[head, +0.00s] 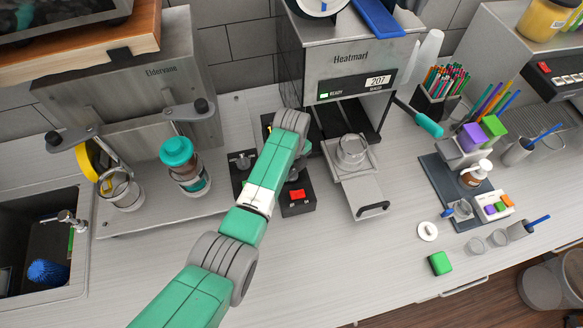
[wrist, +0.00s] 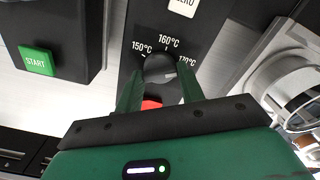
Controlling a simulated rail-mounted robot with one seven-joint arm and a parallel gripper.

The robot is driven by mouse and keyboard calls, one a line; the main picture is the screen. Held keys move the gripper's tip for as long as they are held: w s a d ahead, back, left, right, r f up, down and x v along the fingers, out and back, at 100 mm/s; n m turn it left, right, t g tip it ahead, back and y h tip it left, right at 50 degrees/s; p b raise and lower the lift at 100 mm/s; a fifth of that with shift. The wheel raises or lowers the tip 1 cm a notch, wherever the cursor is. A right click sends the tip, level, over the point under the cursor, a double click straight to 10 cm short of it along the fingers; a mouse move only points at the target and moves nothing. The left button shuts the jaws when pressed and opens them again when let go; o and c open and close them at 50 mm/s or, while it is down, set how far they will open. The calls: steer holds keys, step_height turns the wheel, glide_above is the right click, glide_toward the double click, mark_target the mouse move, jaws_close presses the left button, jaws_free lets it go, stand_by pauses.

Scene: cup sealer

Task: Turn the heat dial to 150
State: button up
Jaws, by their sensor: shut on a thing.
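The heat dial (wrist: 160,66) is a dark round knob on a black panel, seen in the wrist view. The marks 150°C, 160°C and 170°C curve around its far side, from left to right. A small pale line on the knob seems to point right, towards the 170°C side; I cannot read its exact setting. My gripper (wrist: 162,74) has its two green fingers on either side of the knob, shut on it. In the head view my arm hides the gripper and the dial.
A red button (head: 297,194) sits on the black control box (head: 299,209). A green START button (wrist: 37,61) is left of the dial. The Heatmarl sealer (head: 350,60) reads 207 and READY. A clear cup (head: 352,151) sits in its extended tray.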

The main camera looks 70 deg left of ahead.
steer(key=n+p, duration=0.1)
steer(key=n, duration=1.3)
steer(key=shift+n, duration=0.3)
steer(key=n, duration=0.5)
steer(key=shift+n, duration=0.3)
steer(key=n, duration=0.5)
steer(key=shift+a+n, duration=0.1)
steer(key=shift+n, duration=0.2)
steer(key=o, duration=1)
step_height(320, 180, up, 8)
steer(key=shift+f, duration=0.1)
